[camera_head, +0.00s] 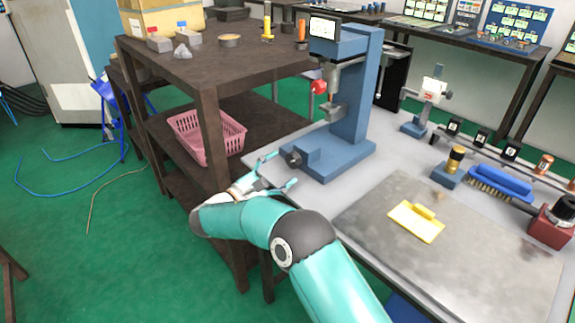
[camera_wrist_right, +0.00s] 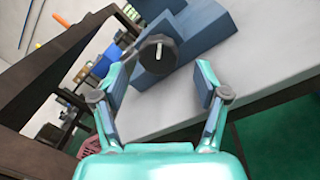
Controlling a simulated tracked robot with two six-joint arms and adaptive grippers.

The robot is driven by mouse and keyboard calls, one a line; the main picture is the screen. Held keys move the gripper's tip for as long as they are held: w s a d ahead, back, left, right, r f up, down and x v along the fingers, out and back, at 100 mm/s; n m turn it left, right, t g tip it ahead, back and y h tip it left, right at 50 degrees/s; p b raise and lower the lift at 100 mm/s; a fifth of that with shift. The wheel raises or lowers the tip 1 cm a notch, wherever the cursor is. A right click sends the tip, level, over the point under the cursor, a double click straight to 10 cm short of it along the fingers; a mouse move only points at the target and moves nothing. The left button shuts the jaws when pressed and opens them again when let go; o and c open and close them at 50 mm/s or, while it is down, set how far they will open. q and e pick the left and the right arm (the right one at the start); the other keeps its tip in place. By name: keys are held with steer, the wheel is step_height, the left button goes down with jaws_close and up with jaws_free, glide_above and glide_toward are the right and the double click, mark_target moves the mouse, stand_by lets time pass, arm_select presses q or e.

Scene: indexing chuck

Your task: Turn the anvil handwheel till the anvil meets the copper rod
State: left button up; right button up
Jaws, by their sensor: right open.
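The blue press (camera_head: 349,118) stands on the light bench top. The dark round anvil handwheel (camera_head: 293,158) is on a blue block at the left of its base. In the right wrist view the handwheel (camera_wrist_right: 157,49) faces me, with a pale bar-like mark on its face. My right gripper (camera_head: 277,173) is open and empty, its fingers pointing at the handwheel, apart from it. In the wrist view the handwheel lies beyond the fingertips (camera_wrist_right: 159,78), roughly between them. A small orange piece (camera_head: 329,98) shows at the press; I cannot tell whether it is the copper rod or where the anvil sits.
A dark shelf unit (camera_head: 209,128) with a pink basket (camera_head: 205,137) stands close left of my right arm. On the bench are a grey mat (camera_head: 375,222), a yellow part (camera_head: 416,221), a blue brush (camera_head: 500,181) and a measuring stand (camera_head: 416,127).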

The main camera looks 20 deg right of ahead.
steer(key=v, duration=0.8)
steer(key=shift+a, duration=0.25)
steer(key=shift+s+f, duration=0.1)
